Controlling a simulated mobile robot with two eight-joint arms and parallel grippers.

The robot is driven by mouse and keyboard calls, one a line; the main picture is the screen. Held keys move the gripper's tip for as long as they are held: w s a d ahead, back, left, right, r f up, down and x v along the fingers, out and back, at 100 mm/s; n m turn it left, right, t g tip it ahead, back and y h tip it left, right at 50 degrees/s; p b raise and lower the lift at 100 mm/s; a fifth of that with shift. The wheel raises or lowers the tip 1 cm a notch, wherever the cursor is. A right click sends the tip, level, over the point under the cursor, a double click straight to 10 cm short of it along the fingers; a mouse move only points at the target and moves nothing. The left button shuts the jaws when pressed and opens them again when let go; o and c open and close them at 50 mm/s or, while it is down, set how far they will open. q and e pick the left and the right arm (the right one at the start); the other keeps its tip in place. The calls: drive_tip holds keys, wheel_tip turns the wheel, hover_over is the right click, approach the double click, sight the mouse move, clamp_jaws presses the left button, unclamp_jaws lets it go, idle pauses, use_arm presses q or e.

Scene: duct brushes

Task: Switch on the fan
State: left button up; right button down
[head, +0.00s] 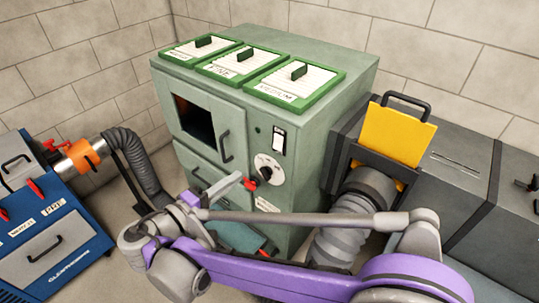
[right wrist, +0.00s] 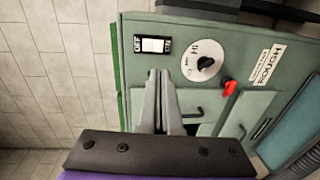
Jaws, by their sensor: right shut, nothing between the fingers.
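The green cabinet (head: 310,150) stands in the middle of the head view. A white rocker switch (head: 279,140) is on its front, near the upper right corner. In the right wrist view the switch (right wrist: 152,45) has OFF and ON marked at its two ends; which end is pressed I cannot tell. A white round dial with a black knob (head: 265,172) sits below it; it also shows in the right wrist view (right wrist: 203,62). My right gripper (head: 241,176) is shut and empty, in front of the cabinet, its tips (right wrist: 158,74) pointing toward the panel near the switch, apparently apart from it. My left gripper is not in view.
A red handle (right wrist: 231,87) lies near the dial. Three green-framed filters (head: 295,82) lie on the cabinet top. A blue machine (head: 60,240) with a grey hose stands left; a grey duct box (head: 465,195) with a yellow plate (head: 397,135) stands right.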

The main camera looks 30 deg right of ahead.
sight(277, 149)
drive_tip(key=shift+d, duration=0.1)
drive_tip(key=x, duration=1.4)
drive_tip(key=shift+d, duration=0.15)
drive_tip(key=shift+f, duration=0.15)
